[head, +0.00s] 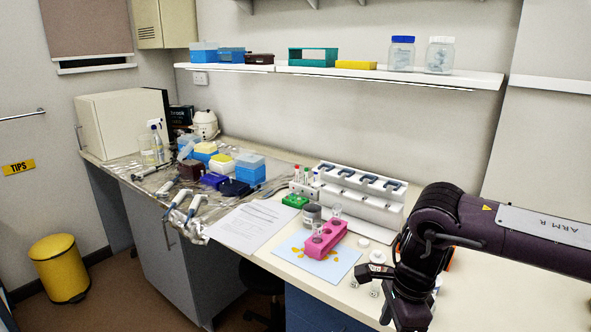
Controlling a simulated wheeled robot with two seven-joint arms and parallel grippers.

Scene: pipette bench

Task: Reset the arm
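My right arm comes in from the right edge, over the right end of the bench. Its dark gripper (378,293) hangs low near the front edge, right of the pink rack. Its fingers are partly lost against the dark hand, so I cannot tell how far apart they are. I see nothing held in it. My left arm and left gripper are not in view.
A pink tube rack (324,239) stands on a light blue sheet (343,262) with yellow marks. A white pipette stand (362,190), a green rack (295,201) and small clear vessels are close by. Paper (250,224), pipettes (190,205) and tip boxes (250,167) lie further left.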

